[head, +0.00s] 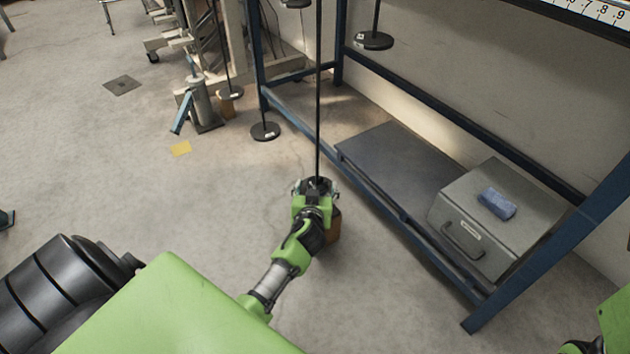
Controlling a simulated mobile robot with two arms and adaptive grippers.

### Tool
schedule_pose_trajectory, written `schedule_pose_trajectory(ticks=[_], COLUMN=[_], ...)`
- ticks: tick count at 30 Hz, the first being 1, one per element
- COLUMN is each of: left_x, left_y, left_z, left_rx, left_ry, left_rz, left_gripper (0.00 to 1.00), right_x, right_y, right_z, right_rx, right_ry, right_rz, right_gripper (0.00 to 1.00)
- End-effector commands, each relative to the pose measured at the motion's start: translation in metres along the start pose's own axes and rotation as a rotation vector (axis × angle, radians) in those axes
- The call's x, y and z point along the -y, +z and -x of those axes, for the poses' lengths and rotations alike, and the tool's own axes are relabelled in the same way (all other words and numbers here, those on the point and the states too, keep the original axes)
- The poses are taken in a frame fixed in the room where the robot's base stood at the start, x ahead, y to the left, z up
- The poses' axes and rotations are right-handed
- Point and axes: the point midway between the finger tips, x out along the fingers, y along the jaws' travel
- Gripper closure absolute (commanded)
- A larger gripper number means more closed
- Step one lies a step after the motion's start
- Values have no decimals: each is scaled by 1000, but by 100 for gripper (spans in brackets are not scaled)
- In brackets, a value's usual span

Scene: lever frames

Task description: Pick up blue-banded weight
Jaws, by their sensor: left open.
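My left gripper (316,187) is open, low over the floor near the front of the blue-framed rack. A thin dark vertical rod (318,100) comes down to it, and the rod's lower end is hidden by the gripper. A brown block-like thing (334,227) shows partly behind and below my left wrist. I cannot tell whether it has a blue band. No blue band on a weight can be made out. My right gripper is not in view; only green parts of my right arm show at the lower right edge.
Black discs on rods hang nearby: one at the rack's left (265,131), one at the upper right (374,41). A grey box (465,232) with a blue cloth (497,204) stands on the rack's lower shelf (390,160). The floor to the left is mostly clear.

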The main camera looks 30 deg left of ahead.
Motion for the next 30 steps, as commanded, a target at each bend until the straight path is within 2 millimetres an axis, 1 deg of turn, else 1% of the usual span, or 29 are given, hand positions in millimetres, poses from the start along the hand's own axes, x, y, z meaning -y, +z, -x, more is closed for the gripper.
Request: schedule_pose_trajectory(ticks=[1, 3, 10, 11, 12, 14, 15, 16, 26, 30], left_x=[-2, -2, -2, -2, -2, -2, -2, -2, -2, -2], left_y=[4, 4, 4, 4, 4, 3, 3, 3, 0, -6], left_z=[0, 1, 1, 1, 1, 1, 1, 1, 2, 4], left_rx=[1, 1, 1, 1, 1, 1, 1, 1, -4, -4], left_ry=[1, 0, -1, -1, -1, -1, -1, -1, 0, 0], left_rz=[1, 3, 3, 3, 2, 2, 2, 2, 2, 2], left_gripper=[39, 39, 39, 46, 57, 72, 83, 87, 87, 87], right_x=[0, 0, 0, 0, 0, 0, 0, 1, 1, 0], right_y=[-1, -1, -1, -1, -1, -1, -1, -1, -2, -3], right_z=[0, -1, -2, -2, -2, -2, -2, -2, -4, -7], right_rx=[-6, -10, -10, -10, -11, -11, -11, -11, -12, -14], right_ry=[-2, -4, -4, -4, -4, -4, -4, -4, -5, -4], right_rz=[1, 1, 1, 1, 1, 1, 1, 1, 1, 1], right_gripper=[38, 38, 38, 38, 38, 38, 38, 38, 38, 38])
